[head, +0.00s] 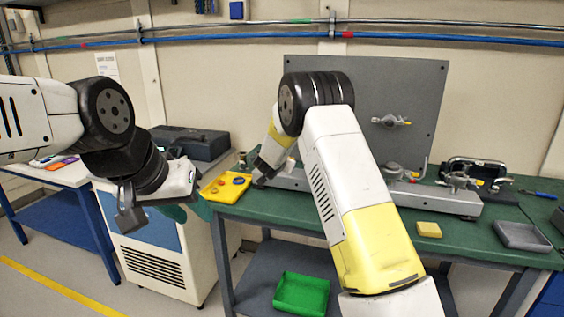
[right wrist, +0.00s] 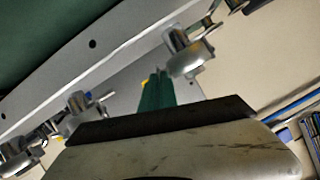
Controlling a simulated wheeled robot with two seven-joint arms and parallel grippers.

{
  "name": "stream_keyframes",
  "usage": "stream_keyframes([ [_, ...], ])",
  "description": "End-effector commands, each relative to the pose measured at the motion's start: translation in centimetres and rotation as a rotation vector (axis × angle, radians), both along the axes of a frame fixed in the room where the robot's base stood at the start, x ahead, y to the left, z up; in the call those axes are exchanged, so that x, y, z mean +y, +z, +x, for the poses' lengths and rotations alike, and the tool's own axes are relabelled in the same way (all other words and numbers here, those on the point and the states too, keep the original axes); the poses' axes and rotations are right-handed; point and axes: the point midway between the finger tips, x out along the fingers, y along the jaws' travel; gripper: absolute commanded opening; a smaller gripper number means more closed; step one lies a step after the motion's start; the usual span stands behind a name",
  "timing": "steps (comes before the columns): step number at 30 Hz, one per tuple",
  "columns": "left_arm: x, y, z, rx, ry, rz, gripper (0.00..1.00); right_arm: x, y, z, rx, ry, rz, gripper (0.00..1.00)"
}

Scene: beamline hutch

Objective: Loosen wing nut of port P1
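Metal clamp fittings with small handles or nuts sit on a grey fixture (head: 300,182): one on the upright panel (head: 390,121), a round one low in the middle (head: 393,171), and one at right (head: 460,180). No P1 label is readable. The right wrist view shows metal fittings (right wrist: 190,52) and (right wrist: 85,106) beyond my gripper. My right gripper (head: 261,176) is at the fixture's left end; its fingertips are unclear, and a green strip (right wrist: 157,92) shows ahead of it. My left gripper (head: 158,210) is left of the bench, its fingers apart, away from the fittings.
A yellow tray (head: 224,194) with small rings is at the green bench's left end. A yellow block (head: 428,230), a grey tray (head: 522,237) and an open dark case (head: 478,170) are at right. A green bin (head: 301,294) is on the lower shelf. A dark box (head: 190,142) stands on the cabinet.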

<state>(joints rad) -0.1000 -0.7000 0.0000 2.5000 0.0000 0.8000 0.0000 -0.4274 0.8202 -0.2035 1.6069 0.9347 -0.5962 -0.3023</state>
Motion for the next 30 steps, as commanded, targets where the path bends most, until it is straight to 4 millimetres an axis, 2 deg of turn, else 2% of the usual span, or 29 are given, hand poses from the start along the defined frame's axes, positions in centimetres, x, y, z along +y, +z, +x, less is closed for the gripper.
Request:
stream_keyframes([
  [12,0.00,0.00,0.00,0.000,0.000,0.000,0.36,0.36,0.28,0.26,0.064,0.003,-0.191,0.00],
  [29,0.00,0.00,0.00,0.000,0.000,0.000,0.36,0.30,0.36,0.31,0.074,0.002,-0.222,0.00],
  [30,0.00,0.00,0.00,0.000,0.000,0.000,0.36,0.28,0.37,0.31,0.074,0.002,-0.222,0.05],
])
